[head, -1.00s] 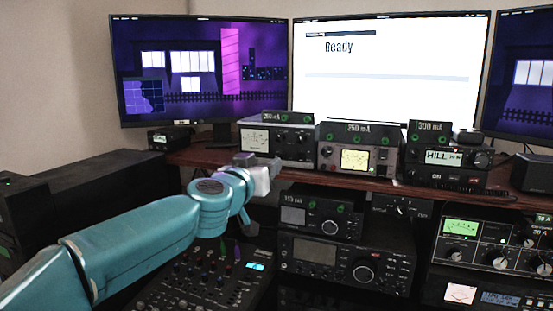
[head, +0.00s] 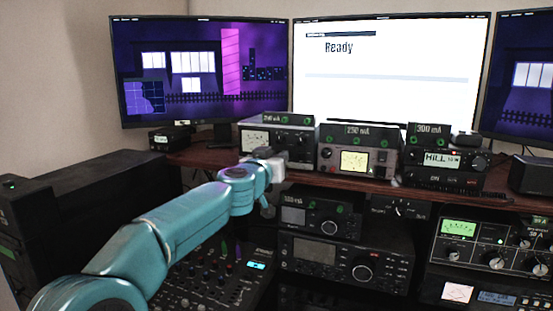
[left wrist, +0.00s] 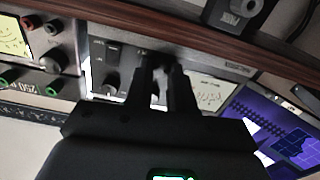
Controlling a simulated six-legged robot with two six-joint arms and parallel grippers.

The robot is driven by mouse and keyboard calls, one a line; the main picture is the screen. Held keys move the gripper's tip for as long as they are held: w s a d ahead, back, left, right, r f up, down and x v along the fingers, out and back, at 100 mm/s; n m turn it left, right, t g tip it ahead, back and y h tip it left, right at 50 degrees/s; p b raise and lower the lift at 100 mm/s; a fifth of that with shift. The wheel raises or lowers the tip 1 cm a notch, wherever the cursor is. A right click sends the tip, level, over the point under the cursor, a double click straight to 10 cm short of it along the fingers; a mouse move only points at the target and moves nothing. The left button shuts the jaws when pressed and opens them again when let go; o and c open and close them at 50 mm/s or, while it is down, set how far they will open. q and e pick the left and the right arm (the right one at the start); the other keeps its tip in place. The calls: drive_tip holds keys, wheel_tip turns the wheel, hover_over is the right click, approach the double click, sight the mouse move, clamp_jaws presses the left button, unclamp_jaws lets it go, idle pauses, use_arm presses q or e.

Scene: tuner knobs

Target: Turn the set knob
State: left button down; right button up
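My left gripper (left wrist: 162,80) is in front of the left grey tuner (head: 275,132), the one with a small label box on top. In the left wrist view the tuner (left wrist: 128,72) appears upside down. The two black fingers point at its front panel with a gap between them. They hide part of the panel, so I cannot tell whether a knob lies between the tips or is touched. A dark knob (left wrist: 112,84) shows left of the fingers. In the head view my gripper (head: 284,157) overlaps the tuner's lower front. My right gripper is not in view.
A middle tuner (head: 330,154) labelled 250 mA and a right unit (head: 440,160) labelled 300 mA stand on the brown shelf (head: 205,158). Radios (head: 325,255) sit below the shelf. A mixer (head: 215,275) lies under my arm. Monitors (head: 395,75) stand behind.

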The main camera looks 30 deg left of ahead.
use_arm(q)
drive_tip(key=shift+m, duration=0.4)
drive_tip(key=shift+d+m+p, duration=0.1)
drive_tip(key=shift+m+p, duration=2.05)
drive_tip(key=shift+m, duration=1.35)
drive_tip(key=c, duration=1)
unclamp_jaws()
drive_tip(key=shift+w, duration=0.1)
